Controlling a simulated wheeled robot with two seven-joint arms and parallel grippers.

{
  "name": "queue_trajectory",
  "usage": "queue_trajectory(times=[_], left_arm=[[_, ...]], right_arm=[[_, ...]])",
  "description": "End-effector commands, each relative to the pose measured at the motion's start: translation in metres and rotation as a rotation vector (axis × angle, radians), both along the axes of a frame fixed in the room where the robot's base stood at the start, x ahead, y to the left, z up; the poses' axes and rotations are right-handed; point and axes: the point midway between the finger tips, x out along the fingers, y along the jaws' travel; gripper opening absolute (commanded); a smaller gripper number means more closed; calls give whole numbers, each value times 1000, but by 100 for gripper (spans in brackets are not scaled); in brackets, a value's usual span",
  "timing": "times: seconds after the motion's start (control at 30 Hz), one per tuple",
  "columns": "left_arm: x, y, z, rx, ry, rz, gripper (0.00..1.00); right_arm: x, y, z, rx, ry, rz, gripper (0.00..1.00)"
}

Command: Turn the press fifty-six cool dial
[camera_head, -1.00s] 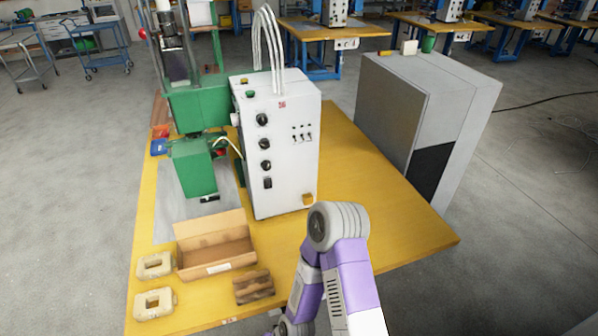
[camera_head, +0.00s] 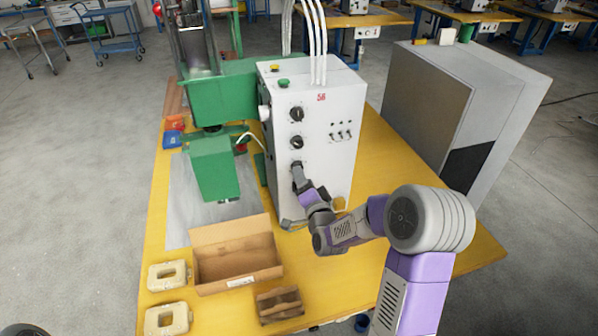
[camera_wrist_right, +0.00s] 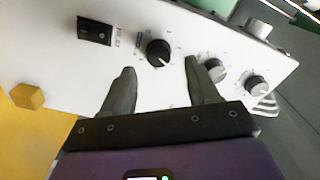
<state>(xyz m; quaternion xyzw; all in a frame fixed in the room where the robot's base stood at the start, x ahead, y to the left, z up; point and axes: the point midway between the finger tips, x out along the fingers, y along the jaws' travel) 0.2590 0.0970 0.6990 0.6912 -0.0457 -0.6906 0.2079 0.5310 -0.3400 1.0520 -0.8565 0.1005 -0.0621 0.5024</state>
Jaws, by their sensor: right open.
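The white control box (camera_head: 330,125) of the green press carries a red number at its top that looks like 56. Its front has a column of black dials: a top dial (camera_head: 296,114), a middle dial (camera_head: 296,142), and a lowest dial hidden behind my right gripper (camera_head: 297,168). In the right wrist view the lowest dial (camera_wrist_right: 158,53) is between the open fingers of the right gripper (camera_wrist_right: 160,68), a little beyond their tips. The label beside it is too small to read. My left gripper is not in view.
A rocker switch (camera_wrist_right: 95,30) and the other two dials (camera_wrist_right: 215,70) flank the lowest dial. The green press (camera_head: 212,165) stands left of the box. An open cardboard box (camera_head: 237,262) sits in front on the yellow table. A grey cabinet (camera_head: 430,95) stands at right.

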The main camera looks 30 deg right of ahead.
Motion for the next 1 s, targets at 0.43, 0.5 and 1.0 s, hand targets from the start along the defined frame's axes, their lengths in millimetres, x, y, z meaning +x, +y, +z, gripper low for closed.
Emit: queue_trajectory(times=[0.43, 0.5, 1.0], left_arm=[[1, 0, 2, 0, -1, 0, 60], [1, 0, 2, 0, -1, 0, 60], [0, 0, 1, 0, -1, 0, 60]], right_arm=[[35, -7, -1, 1, 3, 2, 60], [35, -7, -1, 1, 3, 2, 60], [34, -7, -1, 0, 3, 2, 5]])
